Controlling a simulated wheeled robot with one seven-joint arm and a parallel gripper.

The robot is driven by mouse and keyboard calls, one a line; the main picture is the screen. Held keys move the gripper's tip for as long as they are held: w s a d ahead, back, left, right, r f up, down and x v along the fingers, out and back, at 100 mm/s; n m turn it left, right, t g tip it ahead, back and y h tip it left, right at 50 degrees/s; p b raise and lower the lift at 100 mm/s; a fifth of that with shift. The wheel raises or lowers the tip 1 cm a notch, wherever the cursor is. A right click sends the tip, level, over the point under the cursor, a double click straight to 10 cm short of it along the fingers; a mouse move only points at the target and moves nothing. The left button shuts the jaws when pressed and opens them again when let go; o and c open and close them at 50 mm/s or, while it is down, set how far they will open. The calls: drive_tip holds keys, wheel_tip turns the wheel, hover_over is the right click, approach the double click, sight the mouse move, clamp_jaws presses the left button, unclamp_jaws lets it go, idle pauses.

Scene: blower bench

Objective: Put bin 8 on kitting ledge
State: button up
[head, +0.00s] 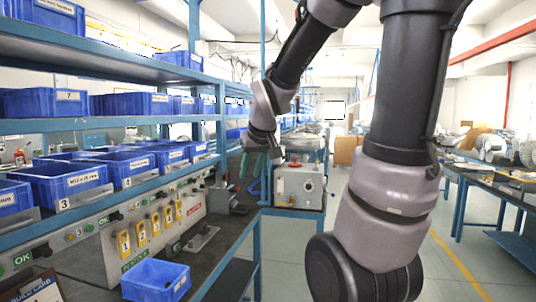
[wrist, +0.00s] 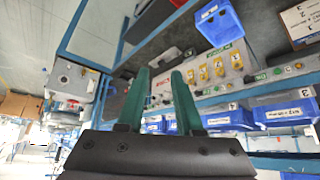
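My gripper (wrist: 160,80) has two green fingers standing apart with nothing between them. In the head view my gripper (head: 250,162) hangs in front of the shelving, clear of the bins. A single blue bin (head: 155,281) stands on the dark bench ledge (head: 205,262); it also shows in the wrist view (wrist: 219,21). Its label is too small to read. On the middle shelf a bin labelled 7 (head: 45,103) has another blue bin (head: 130,104) to its right, its number unreadable. I cannot tell which bin is number 8.
Open blue bins (head: 65,183) fill the lower sloping shelf, above a panel with yellow numbered switches (head: 141,234). A wooden sign (head: 38,288) stands left of the single bin. A grey machine box (head: 299,187) is beyond. The aisle right of the bench is free.

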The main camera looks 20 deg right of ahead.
drive_tip(key=s+r+m+y, duration=0.1)
drive_tip(key=s+r+m, duration=0.1)
drive_tip(key=s, duration=0.5)
drive_tip(key=s+a+r+m+y, duration=0.1)
drive_tip(key=s+r+m, duration=0.1)
drive_tip(key=s+r, duration=0.2)
drive_tip(key=s, duration=0.3)
drive_tip(key=shift+r, duration=0.25)
